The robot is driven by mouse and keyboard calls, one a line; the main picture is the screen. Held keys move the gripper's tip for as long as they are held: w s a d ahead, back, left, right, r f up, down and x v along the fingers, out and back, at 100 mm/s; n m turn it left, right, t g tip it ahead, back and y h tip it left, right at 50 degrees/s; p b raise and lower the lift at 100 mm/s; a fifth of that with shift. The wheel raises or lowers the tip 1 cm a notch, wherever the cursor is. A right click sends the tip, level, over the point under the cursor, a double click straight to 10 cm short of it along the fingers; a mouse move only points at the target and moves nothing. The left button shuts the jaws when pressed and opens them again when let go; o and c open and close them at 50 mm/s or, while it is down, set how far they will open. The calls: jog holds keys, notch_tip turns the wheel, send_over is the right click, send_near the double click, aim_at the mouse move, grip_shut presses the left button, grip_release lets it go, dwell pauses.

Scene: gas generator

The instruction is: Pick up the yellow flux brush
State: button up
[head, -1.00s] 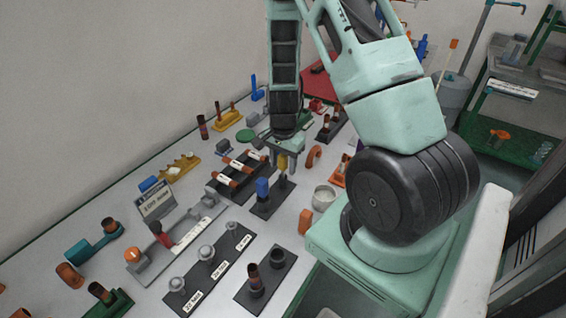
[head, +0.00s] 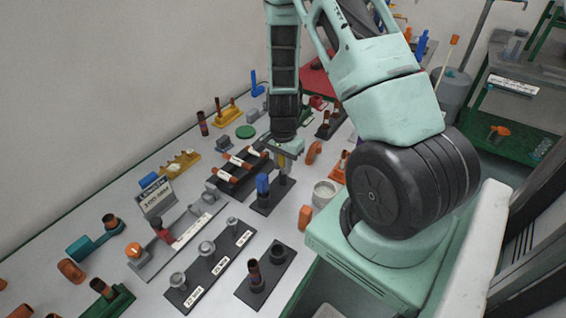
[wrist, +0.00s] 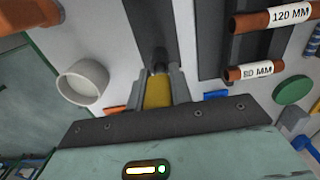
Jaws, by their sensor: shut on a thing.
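The yellow flux brush (wrist: 158,92) is between my gripper's fingers (wrist: 157,88) in the wrist view, with only its yellow part clearly showing. My gripper (head: 285,153) is shut on it. In the head view, a small bit of yellow (head: 282,161) shows below the gripper, above a black stand (head: 266,206). A dark shaft runs from the yellow part toward the stand in the wrist view. I cannot tell whether the brush's lower end is in the stand or clear of it. A blue-topped brush (head: 263,186) stands upright to the left in the same stand.
A grey-white cup (head: 324,193) stands right of the stand. A rack with labelled copper pipes (head: 238,172) is to the left. Black blocks with fittings (head: 210,262) fill the front.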

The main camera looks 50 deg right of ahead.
notch_tip(320, 180, up, 10)
jog(key=shift+f, duration=0.1)
dwell(0.5)
dwell(1.5)
